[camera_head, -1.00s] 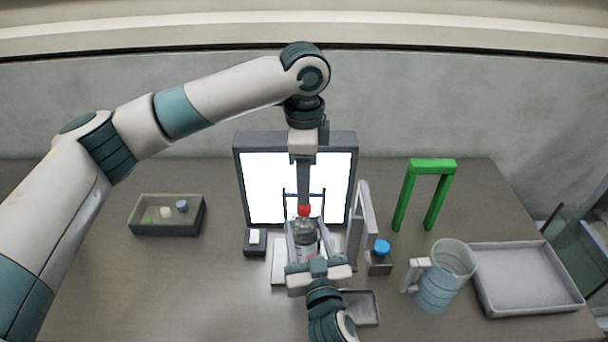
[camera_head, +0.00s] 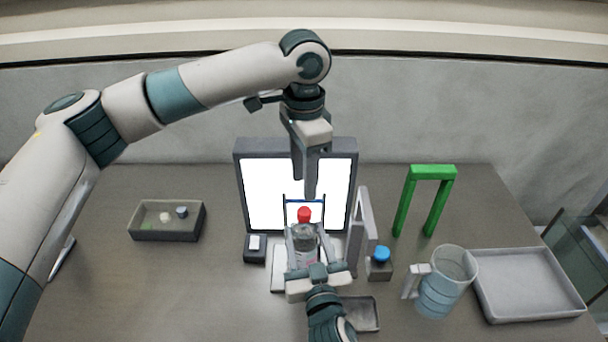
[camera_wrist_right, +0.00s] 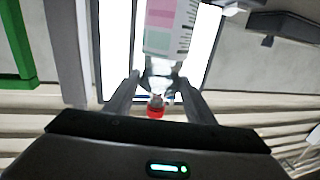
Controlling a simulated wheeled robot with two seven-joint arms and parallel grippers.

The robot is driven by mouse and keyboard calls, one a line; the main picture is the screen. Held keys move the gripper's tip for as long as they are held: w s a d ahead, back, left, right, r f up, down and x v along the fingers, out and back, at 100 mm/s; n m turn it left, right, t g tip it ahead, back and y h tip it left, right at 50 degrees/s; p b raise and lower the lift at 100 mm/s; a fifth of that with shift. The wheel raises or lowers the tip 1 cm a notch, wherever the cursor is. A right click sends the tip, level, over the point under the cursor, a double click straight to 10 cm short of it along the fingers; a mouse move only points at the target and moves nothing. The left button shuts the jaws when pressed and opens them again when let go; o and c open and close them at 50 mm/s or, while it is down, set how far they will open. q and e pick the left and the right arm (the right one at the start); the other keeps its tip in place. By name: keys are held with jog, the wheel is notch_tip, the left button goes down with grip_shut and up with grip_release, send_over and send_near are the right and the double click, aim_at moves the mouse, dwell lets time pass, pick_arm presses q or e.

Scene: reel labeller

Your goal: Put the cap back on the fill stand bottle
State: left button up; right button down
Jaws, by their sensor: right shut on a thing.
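A clear bottle (camera_head: 305,253) with a pale label stands upright in front of the bright panel. A red cap (camera_head: 304,214) sits on its top. The right wrist view shows the label (camera_wrist_right: 170,28) and the red cap (camera_wrist_right: 156,112) in line with the bottle's neck. My right gripper (camera_head: 305,236) is shut on the bottle, one finger on each side; its fingers also show in the right wrist view (camera_wrist_right: 158,84). My left gripper (camera_head: 305,189) points down just above the red cap, apart from it. Its fingers look parted and empty.
A lit panel (camera_head: 265,190) stands behind the bottle, with a grey upright frame (camera_head: 363,215) at its right. A blue-capped container (camera_head: 380,256), green arch (camera_head: 433,172), jug (camera_head: 440,290) and empty tray (camera_head: 525,285) are to the right. A small-parts bin (camera_head: 165,234) is at left.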

aim_at(304, 211)
pick_arm(q)
jog(key=shift+f, duration=3.95)
grip_shut()
jog(key=shift+o, duration=0.9)
grip_release()
jog(key=shift+r, duration=0.1)
notch_tip(304, 211, up, 12)
